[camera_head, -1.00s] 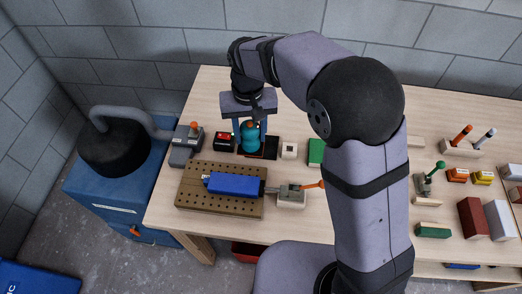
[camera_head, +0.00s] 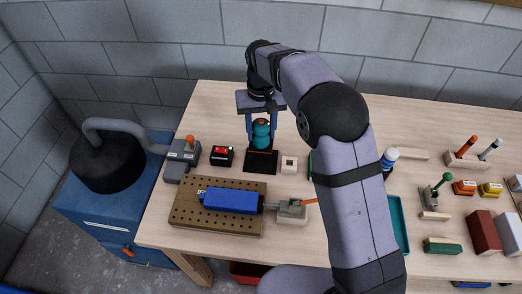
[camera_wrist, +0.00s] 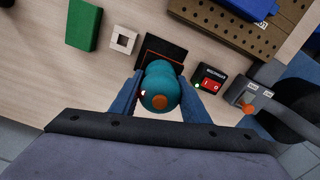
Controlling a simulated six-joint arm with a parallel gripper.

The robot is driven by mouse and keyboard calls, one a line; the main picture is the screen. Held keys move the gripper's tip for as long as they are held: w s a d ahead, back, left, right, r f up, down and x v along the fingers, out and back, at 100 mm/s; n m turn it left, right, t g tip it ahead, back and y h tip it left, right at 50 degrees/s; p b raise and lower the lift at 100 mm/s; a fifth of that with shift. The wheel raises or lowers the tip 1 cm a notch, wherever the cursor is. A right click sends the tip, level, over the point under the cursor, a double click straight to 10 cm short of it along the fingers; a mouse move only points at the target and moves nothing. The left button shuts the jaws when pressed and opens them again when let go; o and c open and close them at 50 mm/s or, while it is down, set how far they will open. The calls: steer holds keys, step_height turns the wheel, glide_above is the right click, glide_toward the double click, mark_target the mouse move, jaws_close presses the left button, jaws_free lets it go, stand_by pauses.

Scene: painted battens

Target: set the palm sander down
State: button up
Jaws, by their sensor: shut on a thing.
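The palm sander (camera_head: 261,132) has a rounded teal body with a dark lower part. It is upright between the two fingers of my gripper (camera_head: 262,128), which is shut on it. In the wrist view the sander (camera_wrist: 158,80) is seen from above, with an orange spot on top. A dark square pad (camera_head: 261,163) with a thin reddish outline lies on the table just in front of the sander. In the wrist view the sander overlaps the near edge of this pad (camera_wrist: 166,50). I cannot tell whether the sander touches the pad or table.
A red switch box (camera_head: 222,155) stands left of the pad, and a small pale square block (camera_head: 289,165) right of it. The table behind the sander is clear.

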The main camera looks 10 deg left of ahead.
mark_target(261, 121)
steer(key=shift+f+p, duration=1.2)
steer(key=shift+f, duration=2.65)
steer(key=shift+f, duration=0.1)
steer(key=o, duration=1)
step_height(261, 121, up, 10)
steer(key=b, duration=0.3)
steer(key=shift+r, duration=1.1)
